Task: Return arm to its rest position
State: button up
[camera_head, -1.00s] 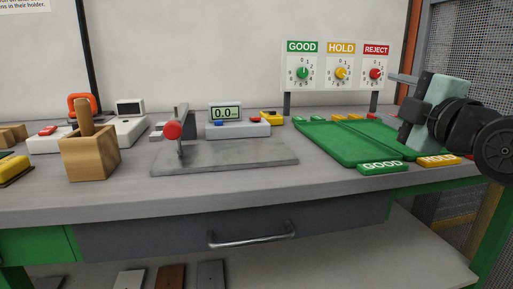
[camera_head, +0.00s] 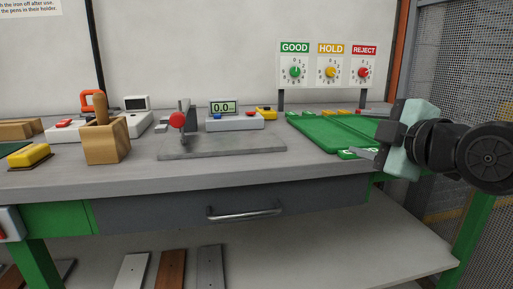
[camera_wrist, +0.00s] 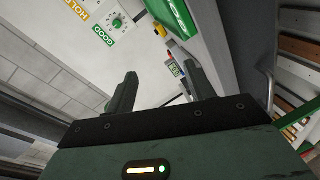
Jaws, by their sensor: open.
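My gripper (camera_head: 372,133) is at the right of the head view, raised in front of the green tray (camera_head: 318,133) and hiding part of it. Its fingers are apart with nothing between them. In the wrist view my gripper (camera_wrist: 160,90) also shows two separated fingers and an empty gap. The wrist view is tilted, with the green tray (camera_wrist: 172,18) near its top and the GOOD dial (camera_wrist: 117,22) at upper left.
The bench (camera_head: 190,178) carries a wooden holder (camera_head: 106,146), a grey plate with a red-knobbed clamp (camera_head: 178,120), a display unit (camera_head: 234,121) and a yellow block (camera_head: 30,155). Dial signs (camera_head: 328,66) stand behind the tray. A mesh panel (camera_head: 455,70) is at right.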

jog(key=s+a+f+m+g, duration=0.2)
jog(key=s+a+f+g, duration=0.15)
jog(key=f, duration=0.35)
jog(key=s+a+f+m+g, duration=0.2)
jog(key=s+a+f+g, duration=0.1)
jog(key=s+f+g, duration=0.25)
jog(key=s+f+m+g+h, duration=0.2)
jog(key=s+f+m+g, duration=0.15)
jog(key=s, duration=0.35)
jog(key=s+f+m+g+h, duration=0.2)
jog(key=s+f+g, duration=0.15)
jog(key=s, duration=0.35)
notch_tip(320, 180, up, 24)
jog(key=p, duration=2.4)
jog(key=shift+s+d+t+p, duration=0.15)
jog(key=shift+d+t+p, duration=0.15)
jog(key=shift+d, duration=0.15)
